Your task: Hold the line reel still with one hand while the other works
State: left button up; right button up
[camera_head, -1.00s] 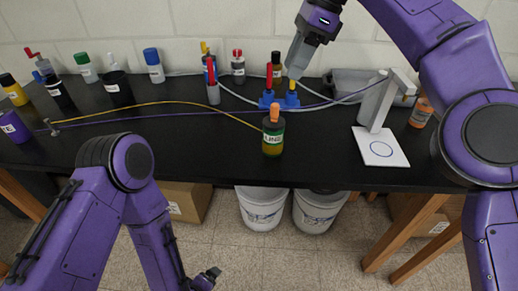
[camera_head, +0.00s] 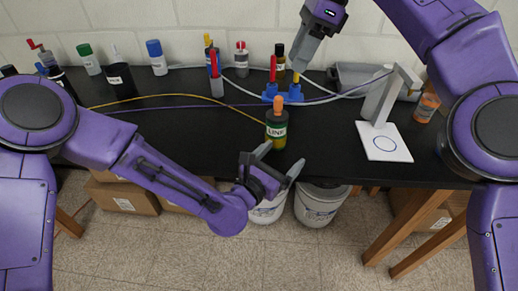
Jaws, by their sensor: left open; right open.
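The line reel (camera_head: 276,132) is a small dark green cylinder with a "LINE" label and an orange top. It stands upright near the table's front edge, and a yellow line runs left from it. My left gripper (camera_head: 278,161) is open and empty, just in front of and below the reel, with its fingers pointing toward it. No contact shows. My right gripper (camera_head: 297,68) is open at the back, just above a yellow piece on a blue fitting (camera_head: 288,97). Whether it touches the yellow piece I cannot tell.
A black table (camera_head: 210,150) carries several bottles along the back wall. A white stand (camera_head: 383,142) with a circle on its plate is at right, near an orange bottle (camera_head: 425,107). Yellow and purple lines cross the table. White buckets (camera_head: 318,207) stand below.

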aim_at(279, 127)
pick_arm(q)
jog(key=shift+n+t+y, duration=0.4)
jog(key=shift+n+y, duration=0.1)
jog(key=shift+n, duration=0.3)
jog(key=a, duration=0.1)
jog(key=w+a, duration=0.1)
jog(key=a, duration=0.2)
jog(key=shift+w+a+r, duration=0.3)
jog(key=shift+a+r, duration=0.05)
jog(key=shift+a, duration=0.05)
jog(key=shift+w+a, duration=0.15)
jog(key=shift+w, duration=0.05)
jog(key=x, duration=1)
jog(key=shift+w, duration=0.2)
jog(key=c, duration=1.1)
